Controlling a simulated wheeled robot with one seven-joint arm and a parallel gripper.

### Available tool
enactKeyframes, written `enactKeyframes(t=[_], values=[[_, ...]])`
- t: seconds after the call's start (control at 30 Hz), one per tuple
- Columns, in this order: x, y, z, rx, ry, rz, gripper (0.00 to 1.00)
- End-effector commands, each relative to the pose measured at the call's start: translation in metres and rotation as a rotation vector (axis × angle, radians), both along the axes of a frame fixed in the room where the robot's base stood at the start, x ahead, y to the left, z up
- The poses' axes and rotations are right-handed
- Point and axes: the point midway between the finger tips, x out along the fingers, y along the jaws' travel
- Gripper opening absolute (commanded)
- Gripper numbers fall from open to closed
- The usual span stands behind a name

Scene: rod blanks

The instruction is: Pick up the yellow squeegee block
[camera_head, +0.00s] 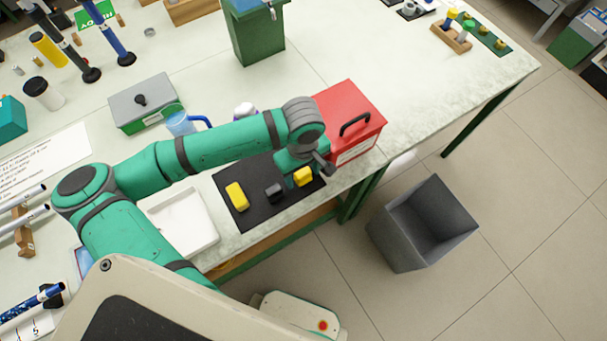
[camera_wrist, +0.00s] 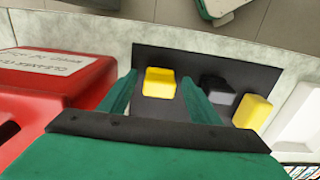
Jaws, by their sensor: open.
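Two yellow blocks lie on a black mat (camera_head: 262,217), with a dark grey block (camera_head: 274,193) between them. One yellow block (camera_head: 303,176) is at the mat's right end by the red box. The other yellow block (camera_head: 236,196) is at the left end and looks longer. I cannot tell by look which is the squeegee block. In the wrist view, the right-end block (camera_wrist: 159,82) shows between the fingers of my open gripper (camera_wrist: 160,90), beyond their tips or level with them; contact is not clear. The other yellow block (camera_wrist: 252,111) and grey block (camera_wrist: 218,92) are right of the fingers.
A red box (camera_head: 350,108) with a black handle stands close beside my gripper; it also shows in the wrist view (camera_wrist: 60,75). A white tray (camera_head: 180,222) lies left of the mat. The table's front edge is near the mat. A grey bin (camera_head: 425,225) stands on the floor.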

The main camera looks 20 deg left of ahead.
Motion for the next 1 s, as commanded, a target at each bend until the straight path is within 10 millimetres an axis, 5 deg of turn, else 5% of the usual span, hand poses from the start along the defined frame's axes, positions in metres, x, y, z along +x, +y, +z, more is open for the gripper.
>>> enactKeyframes(t=[0.27,0.47,1.0], values=[[0.000,0.000,-0.004,0.001,-0.001,-0.002,0.57],[0.000,0.000,-0.003,0.001,-0.001,-0.001,0.13],[0.001,-0.003,0.009,0.002,-0.001,-0.008,0.13]])
